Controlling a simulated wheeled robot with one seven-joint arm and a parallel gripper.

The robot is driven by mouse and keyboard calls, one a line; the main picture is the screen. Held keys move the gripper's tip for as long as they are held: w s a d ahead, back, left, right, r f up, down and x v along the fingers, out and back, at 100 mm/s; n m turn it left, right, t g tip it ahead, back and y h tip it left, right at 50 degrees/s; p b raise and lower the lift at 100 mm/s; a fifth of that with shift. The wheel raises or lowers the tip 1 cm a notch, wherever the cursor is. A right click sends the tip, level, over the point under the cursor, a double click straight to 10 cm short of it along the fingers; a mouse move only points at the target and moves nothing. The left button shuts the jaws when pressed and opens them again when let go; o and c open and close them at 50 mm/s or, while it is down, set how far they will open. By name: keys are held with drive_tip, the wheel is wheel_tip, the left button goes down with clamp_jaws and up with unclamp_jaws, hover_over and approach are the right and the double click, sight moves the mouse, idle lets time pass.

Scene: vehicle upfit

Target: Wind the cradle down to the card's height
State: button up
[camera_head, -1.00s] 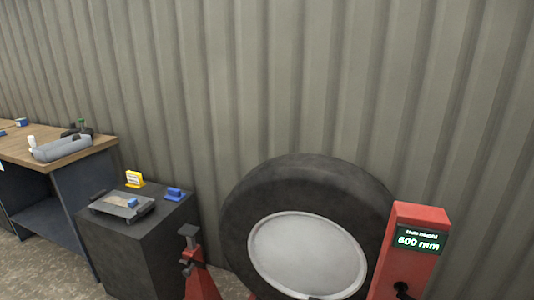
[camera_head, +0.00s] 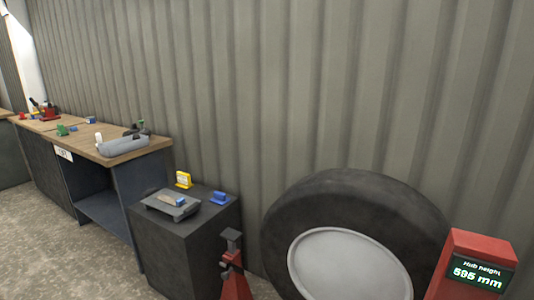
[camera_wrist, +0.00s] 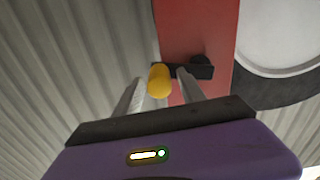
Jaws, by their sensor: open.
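The red cradle post (camera_head: 468,268) stands at the lower right in the head view; its display (camera_head: 478,275) reads "Hub height 595 mm". A tyre with a pale wheel disc (camera_head: 350,262) stands beside it; what carries it is below the picture. In the wrist view the red post (camera_wrist: 196,35) shows a black crank arm (camera_wrist: 200,71) with a yellow knob (camera_wrist: 159,79). My gripper (camera_wrist: 158,82) is open, its fingers on either side of the knob; I cannot tell whether they touch it. A yellow card (camera_head: 183,179) stands on the dark cabinet; its print is unreadable.
The dark cabinet (camera_head: 165,240) also carries a grey tray (camera_head: 160,205) and a blue block (camera_head: 218,198). A red stand (camera_head: 233,270) is between cabinet and tyre. A wooden workbench (camera_head: 120,151) is at left. A corrugated wall closes the back; floor is clear at lower left.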

drive_tip(key=p+v, duration=0.1)
drive_tip(key=v, duration=0.6)
drive_tip(key=shift+p, duration=0.4)
idle(0.4)
drive_tip(key=s+a+r+n+y, duration=0.2)
drive_tip(key=s+a+r, duration=0.4)
drive_tip(key=a, duration=0.5)
drive_tip(key=s+a+r+n+y, duration=0.2)
drive_tip(key=s+a+r+y, duration=0.2)
drive_tip(key=s+a+r, duration=0.3)
drive_tip(key=s+a+r+n+y, duration=0.2)
drive_tip(key=s+a+r+y, duration=0.2)
drive_tip(key=s+a, duration=0.9)
wheel_tip(320, 180, up, 3)
drive_tip(key=shift+a+f, duration=0.2)
drive_tip(key=shift+a, duration=0.8)
drive_tip(key=shift+s, duration=0.1)
